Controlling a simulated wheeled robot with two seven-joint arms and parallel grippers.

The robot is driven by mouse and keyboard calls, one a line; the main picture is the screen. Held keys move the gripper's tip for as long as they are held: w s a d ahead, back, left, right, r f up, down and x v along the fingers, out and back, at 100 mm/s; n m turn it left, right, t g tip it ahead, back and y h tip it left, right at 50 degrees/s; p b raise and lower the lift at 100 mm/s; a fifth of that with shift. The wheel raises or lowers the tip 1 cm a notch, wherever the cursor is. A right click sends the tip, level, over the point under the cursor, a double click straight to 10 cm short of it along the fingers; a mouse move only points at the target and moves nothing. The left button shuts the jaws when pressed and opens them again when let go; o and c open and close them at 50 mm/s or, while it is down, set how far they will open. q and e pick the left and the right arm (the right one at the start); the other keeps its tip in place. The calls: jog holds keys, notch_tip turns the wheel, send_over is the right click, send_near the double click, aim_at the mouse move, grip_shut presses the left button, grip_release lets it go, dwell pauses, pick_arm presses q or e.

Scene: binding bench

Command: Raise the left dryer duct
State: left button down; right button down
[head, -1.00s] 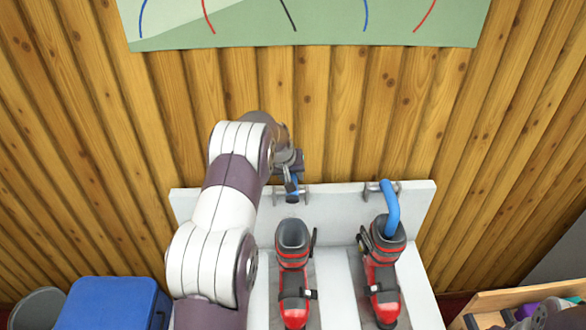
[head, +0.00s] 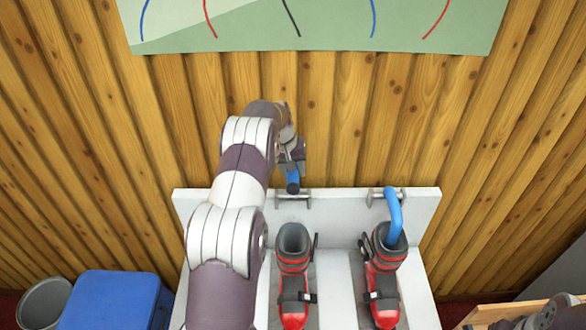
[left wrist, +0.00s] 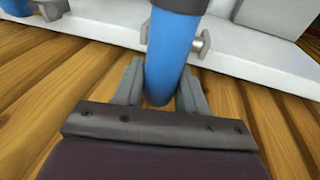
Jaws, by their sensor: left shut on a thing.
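The left dryer duct (head: 293,184) is a blue tube with its end showing just below my left gripper (head: 291,165) in the head view, above the left red and black ski boot (head: 293,260). In the left wrist view the blue duct (left wrist: 172,50) lies between the two grey fingers of my left gripper (left wrist: 160,88), which is shut on it. A metal bracket (left wrist: 200,43) shows beside the duct there. The right dryer duct (head: 394,214) is blue and bent, and its end goes down into the right ski boot (head: 384,270).
The boots stand on a white bench with a low back panel (head: 345,212). A blue box (head: 108,300) and a grey bin (head: 42,303) are at the lower left. A wooden log wall rises behind. A wooden box edge (head: 490,312) shows at the lower right.

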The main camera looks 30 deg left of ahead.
pick_arm(q)
jog(key=shift+s+f, duration=0.1)
jog(key=c, duration=0.8)
grip_release()
jog(key=shift+d, duration=0.1)
jog(key=shift+o, duration=0.2)
jog(key=shift+r, duration=0.25)
jog(key=shift+s+a+r+b, duration=0.1)
jog(key=shift+a+r+b, duration=0.1)
jog(key=shift+r+b, duration=0.45)
jog(key=p+v, duration=0.1)
jog(key=v, duration=0.2)
jog(key=p+v, duration=0.5)
jog(key=v, duration=0.3)
jog(key=shift+p, duration=0.3)
